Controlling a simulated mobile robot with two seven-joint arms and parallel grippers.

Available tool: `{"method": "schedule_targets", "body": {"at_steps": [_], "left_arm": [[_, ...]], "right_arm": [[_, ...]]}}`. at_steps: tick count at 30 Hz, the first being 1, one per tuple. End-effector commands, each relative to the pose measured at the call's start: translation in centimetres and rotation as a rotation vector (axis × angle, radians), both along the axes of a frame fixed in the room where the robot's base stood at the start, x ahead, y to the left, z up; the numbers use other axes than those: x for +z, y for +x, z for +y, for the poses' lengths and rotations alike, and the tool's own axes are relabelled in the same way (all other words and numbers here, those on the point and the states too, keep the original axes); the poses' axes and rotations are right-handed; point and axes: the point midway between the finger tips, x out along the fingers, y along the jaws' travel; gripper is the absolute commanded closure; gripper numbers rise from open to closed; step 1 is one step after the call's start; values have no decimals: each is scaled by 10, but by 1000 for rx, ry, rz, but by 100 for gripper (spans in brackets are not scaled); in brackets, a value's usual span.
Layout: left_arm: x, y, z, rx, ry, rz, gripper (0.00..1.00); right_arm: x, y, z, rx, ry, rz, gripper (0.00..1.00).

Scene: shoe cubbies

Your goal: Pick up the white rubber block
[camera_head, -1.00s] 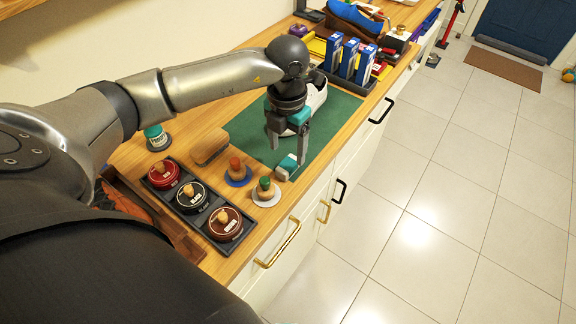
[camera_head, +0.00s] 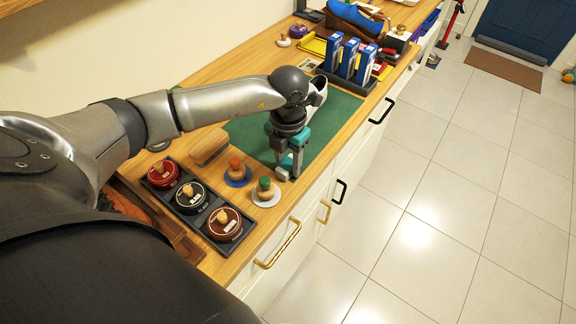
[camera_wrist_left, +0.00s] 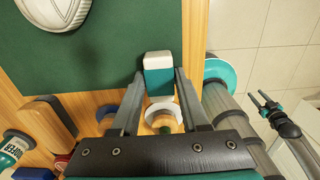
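The rubber block, teal with a white end, shows in the left wrist view (camera_wrist_left: 158,76). It lies at the front edge of the green mat (camera_head: 252,134), over the wooden border. My left gripper (camera_head: 290,172) reaches down over it from above; in the head view its fingers hide most of the block. In the left wrist view my left gripper (camera_wrist_left: 160,80) is open, one finger on each side of the block, with narrow gaps showing.
Daubers with an orange knob (camera_head: 236,170) and a green knob (camera_head: 265,190) stand close to the gripper. A tray of polish tins (camera_head: 192,196) and a wooden brush (camera_head: 209,147) are to the left. A white shoe (camera_head: 318,90) and blue boxes (camera_head: 348,60) are behind.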

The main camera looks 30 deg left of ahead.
Motion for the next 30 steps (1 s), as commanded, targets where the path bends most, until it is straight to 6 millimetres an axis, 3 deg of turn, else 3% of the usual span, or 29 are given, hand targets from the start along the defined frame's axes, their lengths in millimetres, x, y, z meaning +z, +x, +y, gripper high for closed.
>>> {"method": "schedule_targets", "body": {"at_steps": [1, 11, 23, 30], "left_arm": [[0, 0, 0, 0, 0, 0, 62], [0, 0, 0, 0, 0, -1, 99], [1, 0, 0, 0, 0, -1, 100], [21, 1, 1, 1, 0, -5, 100]], "right_arm": [[0, 0, -1, 1, -2, 1, 50], [0, -1, -2, 2, -4, 2, 50], [0, -1, -2, 3, -3, 2, 50], [3, -1, -2, 3, -3, 2, 50]]}}
